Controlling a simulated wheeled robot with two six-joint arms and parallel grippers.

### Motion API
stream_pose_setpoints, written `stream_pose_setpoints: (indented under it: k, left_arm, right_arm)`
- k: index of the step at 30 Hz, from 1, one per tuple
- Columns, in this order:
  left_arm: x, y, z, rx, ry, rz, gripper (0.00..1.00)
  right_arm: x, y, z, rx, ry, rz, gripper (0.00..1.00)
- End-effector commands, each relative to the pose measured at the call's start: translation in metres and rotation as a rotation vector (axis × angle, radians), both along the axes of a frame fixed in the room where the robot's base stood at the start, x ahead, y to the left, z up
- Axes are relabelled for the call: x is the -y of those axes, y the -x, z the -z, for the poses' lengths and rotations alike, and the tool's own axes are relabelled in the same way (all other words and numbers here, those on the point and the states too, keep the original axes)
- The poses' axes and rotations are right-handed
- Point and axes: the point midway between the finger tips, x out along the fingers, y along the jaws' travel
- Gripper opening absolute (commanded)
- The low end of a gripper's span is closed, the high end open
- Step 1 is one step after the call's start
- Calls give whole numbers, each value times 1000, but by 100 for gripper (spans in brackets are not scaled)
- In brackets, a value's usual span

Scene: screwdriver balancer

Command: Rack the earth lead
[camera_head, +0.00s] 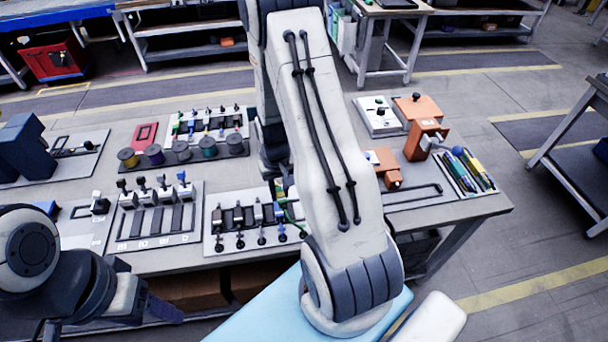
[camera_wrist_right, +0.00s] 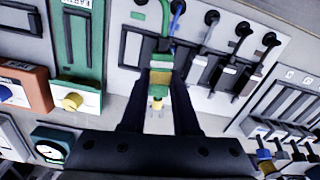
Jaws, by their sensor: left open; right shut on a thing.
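The earth lead's green and yellow plug (camera_wrist_right: 160,78) is between the two dark fingers of my right gripper (camera_wrist_right: 158,105) in the right wrist view, which are shut on it. Its green cable (camera_wrist_right: 166,18) runs up towards the lead rack (camera_wrist_right: 118,75), a pale panel with several dark plugs and black-knobbed pegs. The plug is over the rack's front edge; I cannot tell whether it touches. In the head view the rack (camera_head: 209,245) stands at the bench's front, and my right gripper is hidden behind my arm. My left gripper (camera_head: 165,312) is open and empty at the lower left.
A panel of several levers (camera_head: 120,238) stands left of the rack. Several spools (camera_head: 208,148) stand behind it. Orange devices (camera_head: 424,140) and a tray of screwdrivers (camera_head: 463,170) are on the right.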

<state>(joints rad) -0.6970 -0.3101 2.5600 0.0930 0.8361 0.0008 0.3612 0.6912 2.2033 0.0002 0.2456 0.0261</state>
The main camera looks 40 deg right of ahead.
Motion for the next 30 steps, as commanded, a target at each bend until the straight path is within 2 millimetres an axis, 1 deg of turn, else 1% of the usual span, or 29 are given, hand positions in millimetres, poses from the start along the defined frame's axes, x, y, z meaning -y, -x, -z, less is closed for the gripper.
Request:
stream_pose_setpoints:
  k: [1,3,7,14,23,27,30]
  left_arm:
    - [0,0,-10,0,0,0,64]
    - [0,0,-14,0,0,-1,64]
    - [0,0,-14,0,0,-1,64]
    - [0,0,0,0,0,0,64]
    - [0,0,33,0,0,1,64]
    - [0,0,42,0,0,1,64]
    - [0,0,46,0,0,1,64]
  right_arm:
    - [18,6,-9,-1,0,59,0]
    - [35,12,-11,-1,-1,113,0]
    - [49,18,-11,-1,-1,161,0]
    - [50,18,5,-1,-1,164,0]
    - [50,18,43,-2,-1,162,0]
    - [50,18,57,-1,-1,162,0]
    - [50,18,63,-1,-1,162,0]
